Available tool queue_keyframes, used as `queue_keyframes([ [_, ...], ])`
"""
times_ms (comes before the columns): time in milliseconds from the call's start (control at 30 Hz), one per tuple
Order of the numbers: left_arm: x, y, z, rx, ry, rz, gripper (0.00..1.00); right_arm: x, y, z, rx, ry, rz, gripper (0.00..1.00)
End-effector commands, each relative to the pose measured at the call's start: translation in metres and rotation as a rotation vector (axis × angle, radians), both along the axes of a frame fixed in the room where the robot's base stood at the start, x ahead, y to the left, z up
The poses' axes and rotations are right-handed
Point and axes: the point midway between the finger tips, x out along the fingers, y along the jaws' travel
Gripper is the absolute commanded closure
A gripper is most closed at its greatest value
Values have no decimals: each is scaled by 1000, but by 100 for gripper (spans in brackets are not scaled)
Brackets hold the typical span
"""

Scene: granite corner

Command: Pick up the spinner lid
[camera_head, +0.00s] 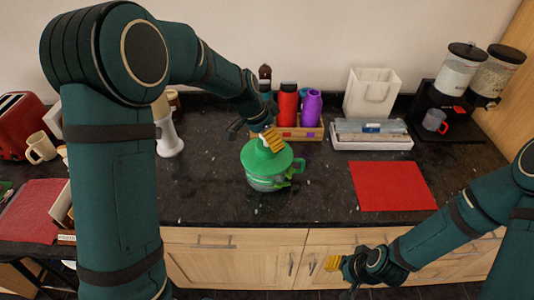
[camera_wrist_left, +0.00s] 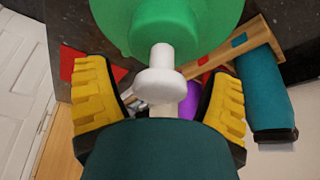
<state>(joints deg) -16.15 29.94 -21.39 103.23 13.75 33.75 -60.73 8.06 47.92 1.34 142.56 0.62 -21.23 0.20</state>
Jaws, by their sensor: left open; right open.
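The spinner lid (camera_head: 262,162) is a round green disc on a clear bowl with a green handle, standing on the dark counter. In the left wrist view the green lid (camera_wrist_left: 175,25) fills the top, with a white knob (camera_wrist_left: 160,80) sticking out between my left gripper's yellow fingers. My left gripper (camera_head: 271,138) is just above the lid. It is open, with a gap on each side of the knob in the wrist view (camera_wrist_left: 160,95). My right gripper (camera_head: 335,264) is open and empty, low in front of the cabinets. The knob is mostly hidden in the head view.
Behind the lid stands a wooden caddy (camera_head: 304,133) with red and purple bottles (camera_head: 311,108). A white tray (camera_head: 372,143), a white bag-shaped holder (camera_head: 371,93) and a red mat (camera_head: 391,186) are to the right. A white appliance (camera_head: 169,137) stands left. The counter around the bowl's front is clear.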

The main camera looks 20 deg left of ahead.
Motion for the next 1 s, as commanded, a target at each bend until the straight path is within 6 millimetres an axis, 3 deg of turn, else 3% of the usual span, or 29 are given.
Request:
queue_keyframes([
  [233,0,0,-1,0,0,0,18,0,0,0,0,0,0,61],
  [267,0,0,-1,0,0,0,25,0,0,0,0,0,0,61],
  [467,0,0,-1,0,0,0,95,0,0,0,0,0,0,61],
  [500,0,0,-1,0,0,0,100,0,0,0,0,0,0,61],
  [1000,1,0,2,-1,-2,-1,100,0,0,0,0,0,0,61],
])
